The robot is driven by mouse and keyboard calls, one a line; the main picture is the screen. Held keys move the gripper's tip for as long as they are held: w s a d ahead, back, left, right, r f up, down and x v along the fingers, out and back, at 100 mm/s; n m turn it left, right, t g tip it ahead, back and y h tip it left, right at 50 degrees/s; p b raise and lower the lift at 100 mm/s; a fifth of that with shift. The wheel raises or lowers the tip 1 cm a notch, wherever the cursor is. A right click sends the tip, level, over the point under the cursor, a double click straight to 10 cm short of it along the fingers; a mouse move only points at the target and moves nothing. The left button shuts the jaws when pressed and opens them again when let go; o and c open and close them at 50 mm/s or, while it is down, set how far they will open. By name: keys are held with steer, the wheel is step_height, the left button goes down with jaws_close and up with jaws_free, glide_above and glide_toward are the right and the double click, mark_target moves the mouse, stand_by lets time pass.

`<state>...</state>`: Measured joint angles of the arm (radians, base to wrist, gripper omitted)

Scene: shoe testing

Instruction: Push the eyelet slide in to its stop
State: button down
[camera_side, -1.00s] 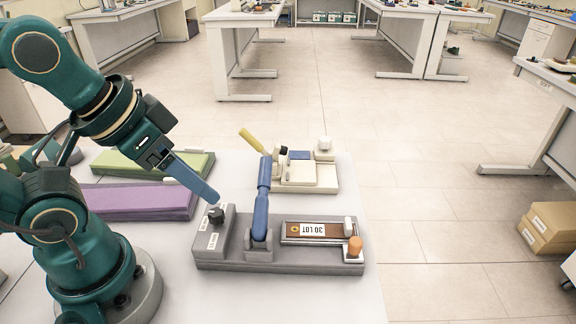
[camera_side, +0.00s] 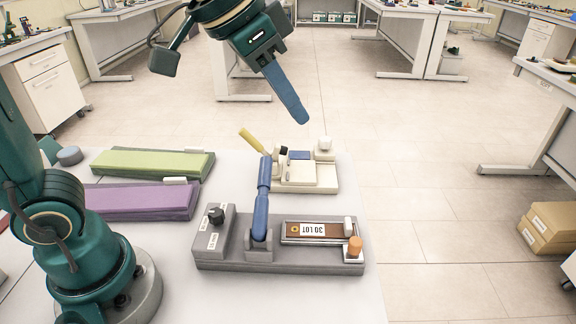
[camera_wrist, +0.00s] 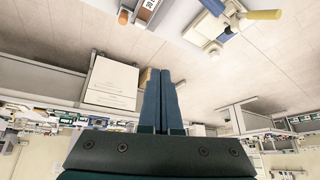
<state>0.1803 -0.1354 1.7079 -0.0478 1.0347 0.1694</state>
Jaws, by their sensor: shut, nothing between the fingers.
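A grey fixture (camera_side: 215,262) on the white bench holds a metal-edged tray with a brown strip (camera_side: 335,231) labelled "30 LOT", which has a brass eyelet near its left end. An orange knob (camera_side: 355,246) and a white peg (camera_side: 348,223) stand at the tray's right end; I cannot tell exactly which part is the eyelet slide. The orange knob also shows at the top of the wrist view (camera_wrist: 124,17). A blue lever (camera_side: 262,205) stands upright on the fixture. My gripper (camera_side: 301,118) is shut and empty, raised high above and behind the fixture, touching nothing.
A cream device (camera_side: 318,178) with a yellow handle stands behind the fixture, below my gripper. A black knob (camera_side: 216,215) is on the fixture's left end. Green (camera_side: 150,162) and purple (camera_side: 140,202) blocks lie at left. The bench's front right is clear.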

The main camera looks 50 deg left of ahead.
steer(key=w+d+f+m+g, duration=0.1)
steer(key=w+d+f+m, duration=0.15)
steer(key=w+d, duration=0.35)
steer(key=g, duration=0.2)
glide_above(362, 255)
steer(key=w, duration=0.2)
step_height(362, 255, down, 7)
steer(key=shift+m+h, duration=0.4)
steer(key=shift+m, duration=0.05)
steer(key=shift+s+a+f, duration=0.1)
steer(key=shift+s+f, duration=0.1)
steer(key=shift+f, duration=1.3)
steer(key=shift+s+f, duration=0.2)
steer(key=shift+f, duration=1.35)
steer(key=shift+s+a+f, duration=0.1)
steer(key=shift+s+f, duration=0.1)
steer(key=shift+f, duration=1.3)
steer(key=shift+s+a, duration=2.35)
steer(key=shift+s, duration=0.05)
